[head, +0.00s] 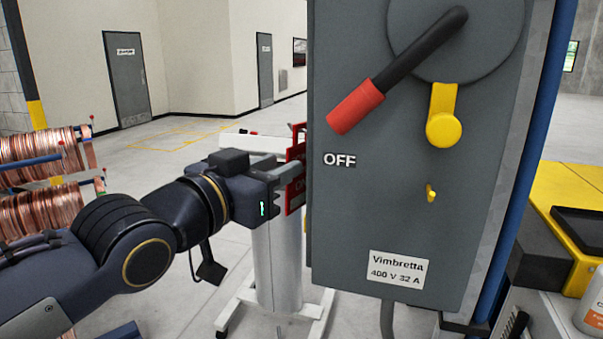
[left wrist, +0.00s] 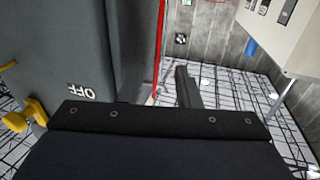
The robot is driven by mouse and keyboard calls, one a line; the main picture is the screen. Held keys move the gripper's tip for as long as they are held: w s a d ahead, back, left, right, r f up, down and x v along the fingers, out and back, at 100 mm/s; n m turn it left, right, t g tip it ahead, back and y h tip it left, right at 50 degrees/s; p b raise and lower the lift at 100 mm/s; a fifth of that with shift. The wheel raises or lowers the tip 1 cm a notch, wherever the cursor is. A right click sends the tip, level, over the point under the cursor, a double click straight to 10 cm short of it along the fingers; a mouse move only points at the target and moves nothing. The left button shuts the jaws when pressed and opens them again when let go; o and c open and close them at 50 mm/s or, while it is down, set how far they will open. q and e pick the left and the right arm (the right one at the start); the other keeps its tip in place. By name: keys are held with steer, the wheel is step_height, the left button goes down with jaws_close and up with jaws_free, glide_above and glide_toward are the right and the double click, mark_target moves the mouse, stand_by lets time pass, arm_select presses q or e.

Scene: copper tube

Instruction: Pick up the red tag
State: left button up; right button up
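A red tag (head: 298,190) with pale lettering is at the left side of the grey switch box (head: 420,190), partly hidden by my gripper and the box edge. In the left wrist view the tag shows only as a thin red strip (left wrist: 160,45), edge-on. My left gripper (head: 291,172) is at the tag, its grey finger across the tag's face. One dark finger (left wrist: 184,86) shows just right of the red strip in the left wrist view; the other finger is hidden. I cannot tell whether the fingers touch or clasp the tag. My right gripper is not in view.
The box carries a red-handled lever (head: 356,107) at OFF, a yellow padlock-like piece (head: 444,128) and a small yellow hook (head: 431,193). A white wheeled stand (head: 278,270) is behind my gripper. Copper coils (head: 40,210) stand left; a yellow-topped bench (head: 570,185) stands right.

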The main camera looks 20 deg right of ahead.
arm_select(q)
glide_above(300, 198)
steer(key=shift+w+d+r, duration=0.1)
steer(key=shift+r, duration=0.15)
jaws_close()
stand_by(0.4)
